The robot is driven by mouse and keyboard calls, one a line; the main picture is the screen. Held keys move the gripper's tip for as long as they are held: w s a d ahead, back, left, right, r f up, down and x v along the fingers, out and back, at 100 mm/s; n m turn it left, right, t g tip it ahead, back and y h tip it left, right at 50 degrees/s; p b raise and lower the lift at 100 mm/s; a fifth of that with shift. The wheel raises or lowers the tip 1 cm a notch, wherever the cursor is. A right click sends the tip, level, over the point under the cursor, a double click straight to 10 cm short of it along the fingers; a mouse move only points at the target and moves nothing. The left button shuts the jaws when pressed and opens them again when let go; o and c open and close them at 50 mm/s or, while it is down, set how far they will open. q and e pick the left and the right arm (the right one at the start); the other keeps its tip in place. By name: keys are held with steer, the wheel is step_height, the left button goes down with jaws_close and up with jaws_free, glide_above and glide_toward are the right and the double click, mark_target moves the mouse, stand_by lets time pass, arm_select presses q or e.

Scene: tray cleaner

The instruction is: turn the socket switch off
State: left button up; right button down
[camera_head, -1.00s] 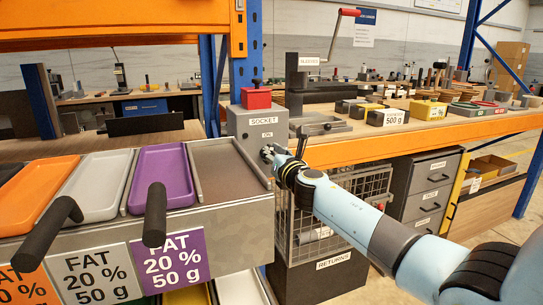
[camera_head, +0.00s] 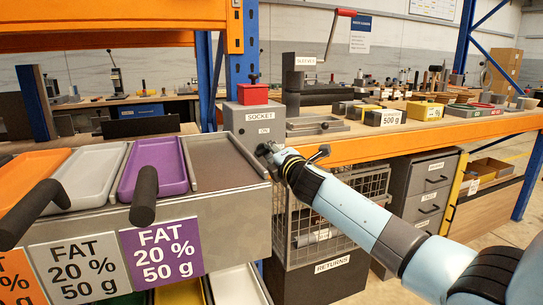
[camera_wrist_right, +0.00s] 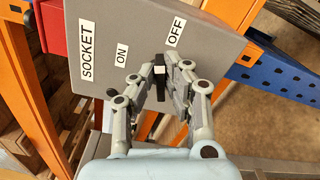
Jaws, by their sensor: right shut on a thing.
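The grey socket box (camera_head: 243,120) stands at the end of the trays, with SOCKET and ON labels facing me in the head view. In the right wrist view the box (camera_wrist_right: 98,22) also carries an OFF label. My right gripper (camera_head: 264,149) is at the box's front face, below the ON label. In the right wrist view its fingers (camera_wrist_right: 160,72) are closed around the small switch handle (camera_wrist_right: 158,71), between and below the ON and OFF labels. My left gripper is not in view.
A red block (camera_head: 252,94) sits on top of the box. Purple (camera_head: 153,166), grey and orange trays lie to the left, with black cylindrical handles (camera_head: 143,196) in front. An orange shelf beam (camera_head: 400,142) runs right, above a wire RETURNS basket (camera_head: 318,232).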

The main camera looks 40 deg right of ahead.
steer(key=shift+f+m+b, duration=0.15)
steer(key=shift+m+b, duration=0.25)
steer(key=shift+m, duration=0.6)
steer(key=shift+f+m+b, duration=0.15)
steer(key=shift+m+b, duration=0.25)
steer(key=shift+m, duration=0.6)
steer(key=c, duration=1.4)
jaws_free()
steer(key=v, duration=1.2)
